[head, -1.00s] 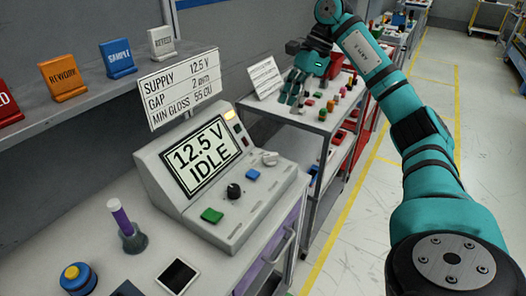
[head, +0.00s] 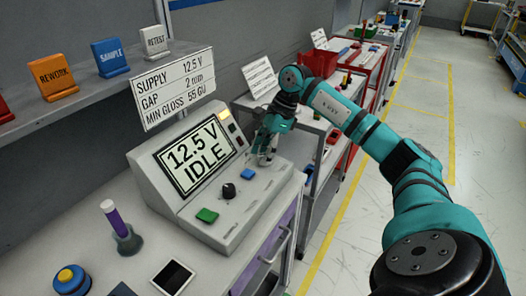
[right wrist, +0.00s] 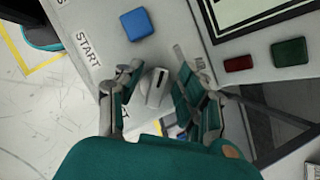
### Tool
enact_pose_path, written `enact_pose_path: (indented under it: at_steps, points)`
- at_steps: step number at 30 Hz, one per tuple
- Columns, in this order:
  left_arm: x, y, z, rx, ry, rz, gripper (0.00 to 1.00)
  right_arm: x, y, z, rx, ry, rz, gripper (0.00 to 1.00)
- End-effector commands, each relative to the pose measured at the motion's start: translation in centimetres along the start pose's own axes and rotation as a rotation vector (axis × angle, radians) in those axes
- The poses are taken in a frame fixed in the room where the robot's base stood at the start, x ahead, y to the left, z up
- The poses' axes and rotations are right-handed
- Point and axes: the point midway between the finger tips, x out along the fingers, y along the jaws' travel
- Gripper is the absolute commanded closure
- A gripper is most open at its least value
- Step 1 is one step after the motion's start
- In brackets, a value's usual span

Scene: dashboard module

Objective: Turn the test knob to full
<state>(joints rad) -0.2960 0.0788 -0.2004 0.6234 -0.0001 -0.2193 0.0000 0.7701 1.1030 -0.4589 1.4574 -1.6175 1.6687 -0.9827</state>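The grey console (head: 205,165) stands on the bench, its screen (head: 195,155) reading 12.5 V IDLE. A pale lever-shaped knob (right wrist: 157,88) sits on its sloping panel; in the right wrist view it is between my right gripper's fingers, with gaps visible at its sides. My right gripper (head: 262,150) is open at the panel's far right end and largely hides this knob in the head view. A black knob (head: 229,190) is further left, beyond the blue button (head: 248,174). The pale knob's label is mostly hidden, so which knob is the test one is unclear. My left gripper is out of view.
A green button (head: 207,215) is at the panel's near end. The spec sign (head: 174,88) stands behind the console. A cart (head: 300,122) is behind my right gripper.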

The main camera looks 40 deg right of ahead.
Motion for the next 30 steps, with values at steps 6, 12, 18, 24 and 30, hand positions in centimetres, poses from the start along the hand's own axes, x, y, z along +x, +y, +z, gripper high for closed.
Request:
enact_pose_path:
  at_steps: [6, 12, 18, 24, 30]
  points:
    - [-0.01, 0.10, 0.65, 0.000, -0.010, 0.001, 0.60, 0.05, -0.01, 0.01, 0.000, 0.000, 0.000, 0.62]
    - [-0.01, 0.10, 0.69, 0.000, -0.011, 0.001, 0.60, 0.05, 0.02, 0.01, 0.000, 0.000, 0.001, 0.86]
    - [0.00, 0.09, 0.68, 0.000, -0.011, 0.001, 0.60, 0.13, 0.12, -0.01, 0.000, 0.001, 0.006, 1.00]
    - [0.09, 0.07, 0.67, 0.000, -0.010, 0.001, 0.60, 0.24, 0.22, -0.03, 0.019, 0.003, 0.002, 1.00]
    - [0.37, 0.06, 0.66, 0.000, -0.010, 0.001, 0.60, 0.35, 0.24, -0.11, 0.097, 0.005, -0.028, 1.00]
